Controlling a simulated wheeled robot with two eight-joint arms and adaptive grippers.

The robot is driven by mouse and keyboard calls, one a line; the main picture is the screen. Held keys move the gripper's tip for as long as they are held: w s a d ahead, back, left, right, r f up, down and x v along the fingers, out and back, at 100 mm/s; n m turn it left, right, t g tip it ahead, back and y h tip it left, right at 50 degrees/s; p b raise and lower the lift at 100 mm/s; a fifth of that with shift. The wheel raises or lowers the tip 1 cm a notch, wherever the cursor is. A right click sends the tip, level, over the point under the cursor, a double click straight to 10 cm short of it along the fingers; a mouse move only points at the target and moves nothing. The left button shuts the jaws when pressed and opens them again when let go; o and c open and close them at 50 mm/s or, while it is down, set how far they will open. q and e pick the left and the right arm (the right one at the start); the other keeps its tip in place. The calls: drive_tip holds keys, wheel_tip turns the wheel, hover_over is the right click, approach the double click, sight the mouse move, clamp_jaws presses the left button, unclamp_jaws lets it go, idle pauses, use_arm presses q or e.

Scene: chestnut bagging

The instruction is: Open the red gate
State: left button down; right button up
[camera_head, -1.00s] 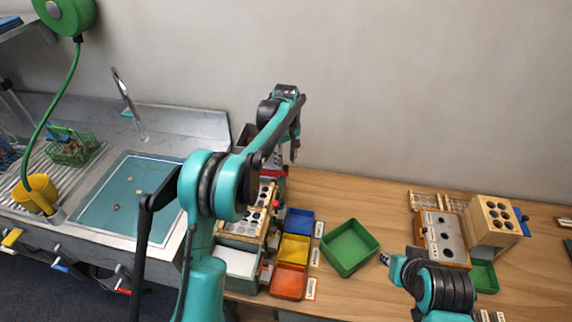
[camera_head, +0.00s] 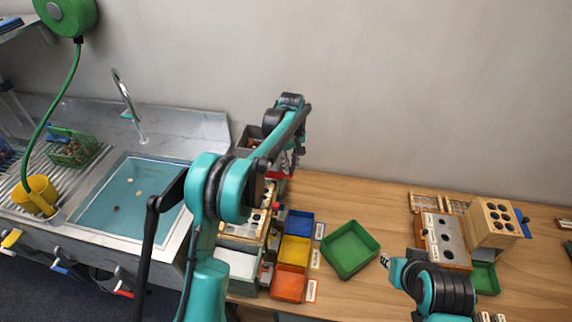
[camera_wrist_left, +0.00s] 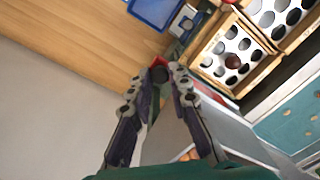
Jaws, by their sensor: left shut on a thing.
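The red gate (camera_head: 282,174) shows as a small red part at the back of the sorting rig, mostly hidden behind my left arm in the head view. In the left wrist view the red piece (camera_wrist_left: 158,62) is right at my fingertips. My left gripper (camera_wrist_left: 162,72) has its tips closed together on it. In the head view the left gripper (camera_head: 290,162) points down beside the rig and is partly covered by the arm. My right arm shows at the lower right, but its gripper cannot be made out.
A holed sorting board (camera_wrist_left: 236,45) with a brown chestnut lies beside the gripper. Blue (camera_head: 299,224), yellow (camera_head: 294,250) and orange (camera_head: 288,283) bins stand in front, with a green tray (camera_head: 350,249) to their right. A sink (camera_head: 125,205) lies left.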

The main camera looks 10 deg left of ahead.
use_arm(q)
drive_tip(key=d, duration=0.3)
drive_tip(key=shift+d, duration=0.2)
drive_tip(key=c, duration=1.4)
unclamp_jaws()
wheel_tip(320, 180, up, 12)
